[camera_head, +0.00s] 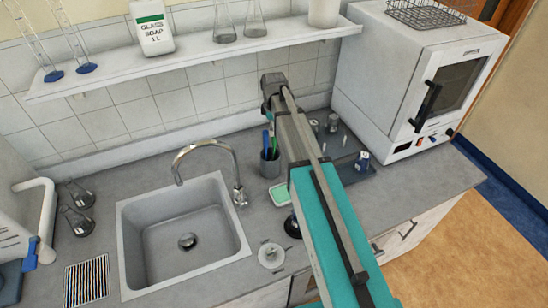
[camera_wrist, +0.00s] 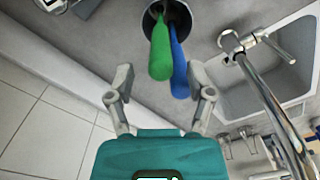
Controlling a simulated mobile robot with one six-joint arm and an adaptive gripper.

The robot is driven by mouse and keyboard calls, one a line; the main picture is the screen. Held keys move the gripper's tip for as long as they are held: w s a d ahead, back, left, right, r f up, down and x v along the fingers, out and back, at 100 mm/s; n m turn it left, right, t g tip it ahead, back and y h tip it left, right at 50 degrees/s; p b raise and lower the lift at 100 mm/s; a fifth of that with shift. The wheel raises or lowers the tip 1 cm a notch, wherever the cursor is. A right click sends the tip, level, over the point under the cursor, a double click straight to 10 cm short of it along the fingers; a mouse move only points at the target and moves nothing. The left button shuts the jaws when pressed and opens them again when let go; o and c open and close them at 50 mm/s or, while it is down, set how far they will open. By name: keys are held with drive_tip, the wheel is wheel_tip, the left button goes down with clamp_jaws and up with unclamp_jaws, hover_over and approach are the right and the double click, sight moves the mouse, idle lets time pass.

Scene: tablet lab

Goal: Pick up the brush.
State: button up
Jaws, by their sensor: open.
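Two handles stand in a dark cup (camera_wrist: 168,20), a green handle (camera_wrist: 160,52) and a blue handle (camera_wrist: 179,65). I cannot tell which one is the brush, since their lower ends are hidden in the cup. In the head view the cup (camera_head: 270,165) stands on the counter right of the sink, with the blue handle (camera_head: 265,140) and green handle (camera_head: 273,145) rising from it. My gripper (camera_wrist: 160,80) is open. In the wrist view its fingers lie either side of the handles' near ends, with nothing gripped. In the head view my arm hides the gripper's fingers.
The sink (camera_head: 184,232) and its curved tap (camera_head: 208,148) are left of the cup. A green sponge on a dish (camera_head: 280,194) is in front of it. A tiled wall and a shelf (camera_head: 190,58) are behind. A white oven (camera_head: 405,75) stands at right.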

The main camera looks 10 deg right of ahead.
sight(274, 138)
drive_tip(key=shift+f, duration=0.1)
drive_tip(key=shift+f+b, duration=2.5)
drive_tip(key=shift+b, duration=0.15)
clamp_jaws()
